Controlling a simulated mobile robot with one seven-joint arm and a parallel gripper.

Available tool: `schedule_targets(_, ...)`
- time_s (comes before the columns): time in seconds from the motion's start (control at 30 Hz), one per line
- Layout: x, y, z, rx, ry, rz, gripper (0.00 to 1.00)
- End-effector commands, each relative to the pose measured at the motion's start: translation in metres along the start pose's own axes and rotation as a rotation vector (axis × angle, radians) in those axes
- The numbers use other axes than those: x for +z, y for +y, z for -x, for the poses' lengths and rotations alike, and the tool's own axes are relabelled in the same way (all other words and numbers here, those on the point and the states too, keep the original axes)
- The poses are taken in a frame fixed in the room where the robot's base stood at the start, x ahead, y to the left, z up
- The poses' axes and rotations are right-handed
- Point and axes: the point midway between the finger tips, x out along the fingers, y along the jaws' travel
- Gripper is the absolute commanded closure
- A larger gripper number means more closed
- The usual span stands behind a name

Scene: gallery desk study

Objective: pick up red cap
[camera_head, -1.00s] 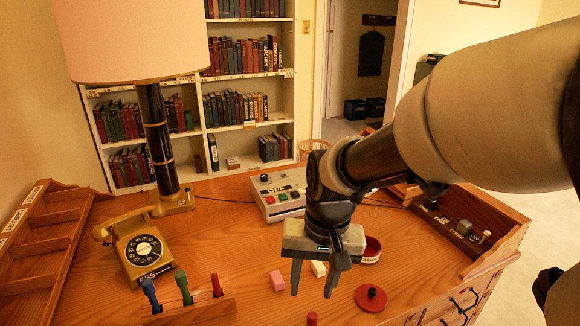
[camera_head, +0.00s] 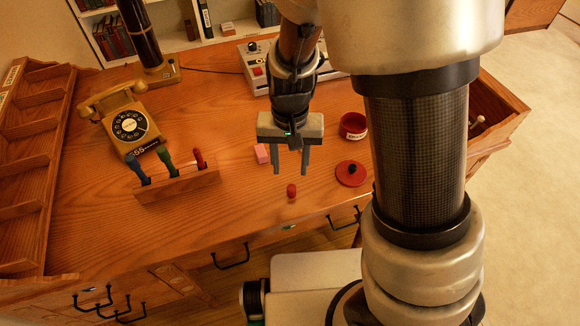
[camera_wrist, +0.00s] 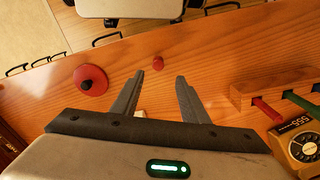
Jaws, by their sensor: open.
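The small red cap (camera_head: 291,190) stands on the wooden desk near its front edge. It also shows in the wrist view (camera_wrist: 158,63), just beyond the fingertips and roughly centred between them. My gripper (camera_head: 290,172) points down with its two fingers apart and nothing between them. In the wrist view my gripper (camera_wrist: 159,76) is likewise open and empty, and the cap is clear of both fingers. A larger round red lid with a black knob (camera_head: 352,173) lies to the right of the cap.
A wooden holder (camera_head: 178,187) with blue, green and red handles stands left of the cap. A pink block (camera_head: 262,153) lies beside my gripper. Bare desk surrounds the cap.

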Motion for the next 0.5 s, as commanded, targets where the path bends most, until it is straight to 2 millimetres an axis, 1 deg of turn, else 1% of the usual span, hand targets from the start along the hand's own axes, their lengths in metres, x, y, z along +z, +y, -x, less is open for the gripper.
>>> schedule_targets(0.03,0.001,0.001,-0.012,0.003,-0.003,-0.001,0.59)
schedule_targets(0.1,0.0,0.001,-0.021,0.001,-0.002,-0.002,0.59)
schedule_targets(0.37,0.0,0.001,-0.035,0.0,-0.001,-0.002,0.59)
schedule_targets(0.47,0.0,0.003,-0.046,0.002,-0.002,0.0,0.59)
schedule_targets(0.5,0.0,0.004,-0.053,0.002,-0.003,-0.002,0.59)
